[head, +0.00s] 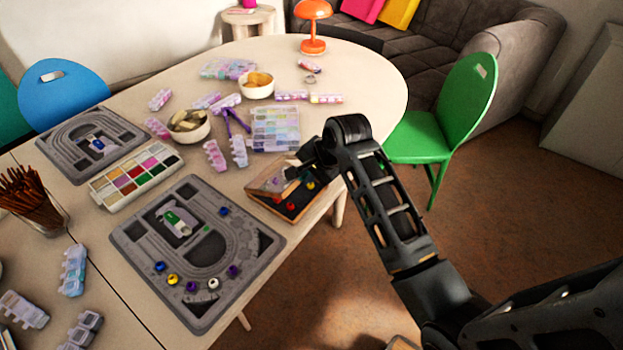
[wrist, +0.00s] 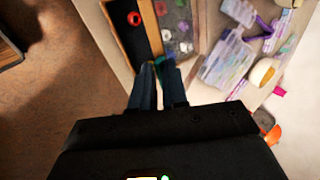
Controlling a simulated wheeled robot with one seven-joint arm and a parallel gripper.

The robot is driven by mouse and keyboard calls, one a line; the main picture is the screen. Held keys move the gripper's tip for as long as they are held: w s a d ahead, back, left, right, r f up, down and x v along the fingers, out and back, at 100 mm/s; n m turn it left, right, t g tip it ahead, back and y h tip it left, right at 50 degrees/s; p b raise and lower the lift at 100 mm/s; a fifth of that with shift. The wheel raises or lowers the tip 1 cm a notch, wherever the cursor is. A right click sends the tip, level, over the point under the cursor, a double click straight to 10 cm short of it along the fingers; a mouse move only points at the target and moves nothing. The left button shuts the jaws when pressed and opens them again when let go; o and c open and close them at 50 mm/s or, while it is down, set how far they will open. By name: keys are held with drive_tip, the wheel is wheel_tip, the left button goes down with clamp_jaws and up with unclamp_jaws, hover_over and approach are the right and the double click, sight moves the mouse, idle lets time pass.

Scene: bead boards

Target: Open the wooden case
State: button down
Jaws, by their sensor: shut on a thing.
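The wooden case (head: 313,201) lies near the table's right edge, by my gripper. It is partly open: a dark inside shows, with a red bead and other coloured beads. In the wrist view the case (wrist: 117,22) has a bare dark part on the left with a red ring in it. A light wooden strip (wrist: 151,28) runs beside that part, with more coloured pieces to its right. My gripper (head: 293,164) is over the far side of the case. In the wrist view my gripper's fingertips (wrist: 157,66) are shut at the strip's near end. The exact contact is partly hidden.
A grey bead board (head: 135,240) with loose beads lies left of the case, and another (head: 65,160) farther left. A green chair (head: 440,135) is at the right.

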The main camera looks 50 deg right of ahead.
drive_tip(key=shift+w+r+g, duration=0.4)
drive_tip(key=shift+r, duration=0.2)
drive_tip(key=shift+w, duration=0.1)
drive_tip(key=shift+w+r+g, duration=1.2)
drive_tip(key=shift+w+r, duration=0.1)
drive_tip(key=shift+w+r+g, duration=0.55)
drive_tip(key=shift+w, duration=0.25)
drive_tip(key=shift+w+r+g, duration=0.5)
drive_tip(key=shift+w+g, duration=0.05)
drive_tip(key=shift+w, duration=0.25)
